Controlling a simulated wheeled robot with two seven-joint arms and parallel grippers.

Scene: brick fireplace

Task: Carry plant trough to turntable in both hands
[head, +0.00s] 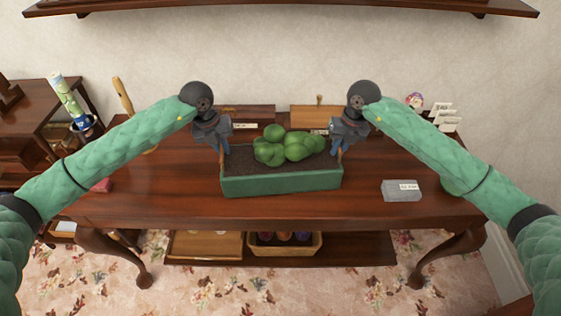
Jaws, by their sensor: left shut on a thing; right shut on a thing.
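The plant trough (282,183) is a long green box with dark soil and rounded green plants (290,147). It is at the middle of the wooden table (160,203); I cannot tell whether it rests on the top or hangs just above it. My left gripper (224,155) is shut on the trough's left end. My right gripper (335,156) is shut on its right end. The trough looks level. I cannot make out a turntable for certain.
A grey block (401,191) with a label lies to the right on the table. Wooden boxes (318,117) stand behind the trough. A small red thing (101,185) is at the left. A basket (284,246) sits on the lower shelf. The front table strip is clear.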

